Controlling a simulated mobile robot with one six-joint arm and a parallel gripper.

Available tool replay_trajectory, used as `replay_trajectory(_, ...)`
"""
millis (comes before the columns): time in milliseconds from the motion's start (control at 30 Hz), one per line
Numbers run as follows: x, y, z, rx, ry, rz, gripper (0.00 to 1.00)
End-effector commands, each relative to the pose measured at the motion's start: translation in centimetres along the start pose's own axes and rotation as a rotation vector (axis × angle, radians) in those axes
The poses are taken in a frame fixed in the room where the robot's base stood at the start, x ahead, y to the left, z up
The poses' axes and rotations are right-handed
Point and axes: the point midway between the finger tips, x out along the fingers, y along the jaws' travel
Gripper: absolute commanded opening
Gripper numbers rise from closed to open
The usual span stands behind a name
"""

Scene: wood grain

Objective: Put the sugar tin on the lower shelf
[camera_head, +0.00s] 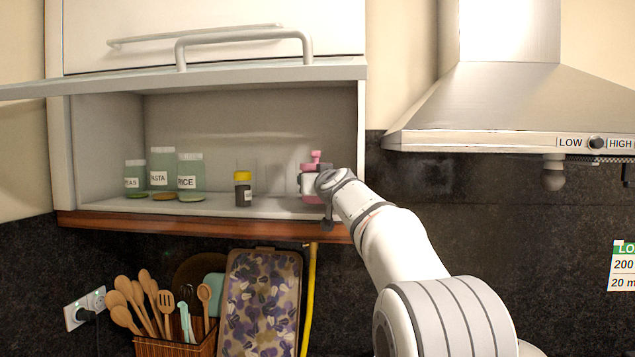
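A pink tin with a pale label and a knobbed lid (307,189) is at the right end of the open wall cabinet's shelf (215,207). It looks upright; its label is unreadable, so I cannot tell whether it is the sugar tin. My gripper (324,196) reaches in from the right, right at the tin and partly in front of it. A dark finger shows low near the shelf's front edge. The wrist hides the rest, so I cannot tell whether the fingers are closed on the tin or whether its base touches the shelf.
Glass jars labelled PASTA (161,168) and RICE (190,176), another jar (135,177) and a small dark-labelled jar (243,190) stand on the shelf. There is free room right of the small jar. The cabinet flap (240,73) is raised. A range hood (510,105) is right.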

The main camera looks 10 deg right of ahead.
Motion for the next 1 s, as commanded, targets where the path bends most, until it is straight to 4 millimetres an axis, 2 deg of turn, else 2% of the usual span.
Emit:
replay_trajectory(433, -0.03, -0.01, 0.89, 0.000, 0.002, 0.000, 0.30)
replay_trajectory(467, 0.01, -0.01, 0.99, 0.000, 0.000, 0.000, 0.61)
replay_trajectory(500, 0.01, -0.01, 0.99, 0.000, 0.000, 0.000, 0.64)
replay_trajectory(733, 0.01, -0.02, 0.99, 0.000, 0.000, 0.000, 0.82)
replay_trajectory(1000, 0.01, -0.03, 0.80, 0.000, 0.000, 0.000, 0.82)
